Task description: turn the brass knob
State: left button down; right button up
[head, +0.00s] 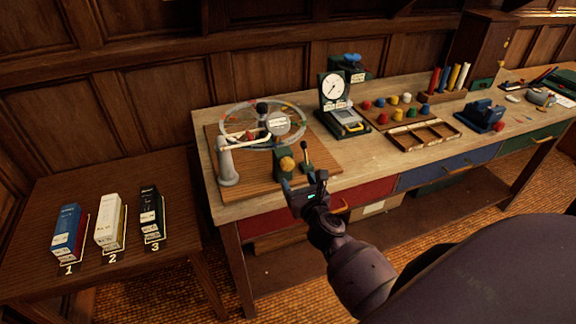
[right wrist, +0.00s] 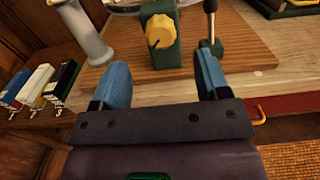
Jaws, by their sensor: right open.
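The brass knob (head: 287,163) is a yellow ridged dial on the front of a green block (head: 284,174), which stands on a wooden board near the front edge of the bench. In the right wrist view the knob (right wrist: 160,31) shows at the top, ahead of the fingers. My right gripper (head: 303,183) is just in front of and below the knob. Its blue fingers in the wrist view (right wrist: 163,75) are apart, with nothing between them, and do not touch the knob. My left gripper is in neither view.
A black-knobbed lever (head: 305,155) stands right beside the green block. A white post (head: 226,162) and a clear wheel (head: 262,124) are behind and left. A dial gauge (head: 333,90) stands farther back. Numbered boxes (head: 108,222) stand on the left table.

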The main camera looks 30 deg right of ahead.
aim_at(289, 166)
jog(key=x, duration=0.7)
jog(key=shift+w, duration=0.3)
jog(key=c, duration=0.9)
jog(key=shift+c, duration=0.2)
jog(key=shift+n, duration=0.4)
